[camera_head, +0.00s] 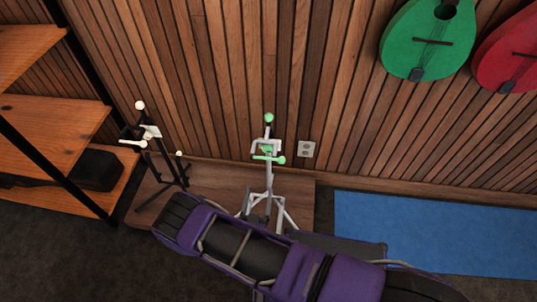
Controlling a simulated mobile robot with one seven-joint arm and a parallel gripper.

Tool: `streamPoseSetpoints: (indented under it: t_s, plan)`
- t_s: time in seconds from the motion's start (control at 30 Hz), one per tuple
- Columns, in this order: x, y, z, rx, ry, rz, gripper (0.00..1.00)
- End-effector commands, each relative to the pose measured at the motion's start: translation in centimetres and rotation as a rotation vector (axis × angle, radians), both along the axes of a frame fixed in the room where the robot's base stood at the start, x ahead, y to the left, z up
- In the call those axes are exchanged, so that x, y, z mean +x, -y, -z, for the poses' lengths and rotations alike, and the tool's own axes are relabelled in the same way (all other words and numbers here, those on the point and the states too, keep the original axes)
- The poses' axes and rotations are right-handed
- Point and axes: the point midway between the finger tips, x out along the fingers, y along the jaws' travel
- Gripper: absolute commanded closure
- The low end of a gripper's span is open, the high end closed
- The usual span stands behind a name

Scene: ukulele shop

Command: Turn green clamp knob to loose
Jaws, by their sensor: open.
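A grey stand (268,185) stands near the wall, left of the wall outlet. It has a green ball knob (269,118) on top and a small green clamp knob (281,160) at the right end of a short green bar (262,157). The clamp frame between them is pale grey. Its turn position cannot be told at this size. The stand's lower legs are partly hidden by a long purple and black object (345,280) in the foreground.
A black stand (173,170) with white knobs stands to the left, beside wooden shelves (50,120). A blue mat (440,232) lies at right. Green (430,42) and red (512,50) instruments hang on the slatted wall. The space directly around the clamp looks clear.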

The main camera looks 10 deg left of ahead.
Motion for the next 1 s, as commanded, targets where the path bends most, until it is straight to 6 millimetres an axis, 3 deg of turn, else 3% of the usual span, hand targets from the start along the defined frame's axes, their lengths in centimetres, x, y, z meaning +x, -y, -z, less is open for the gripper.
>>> streamPoseSetpoints:
  t_s: [0.7, 1.0]
  plan:
    - [14.2, -0.8, 0.0, 0.001, 0.001, 0.001, 0.24]
    - [16.8, -1.0, 0.0, -0.001, -0.001, 0.0, 0.24]
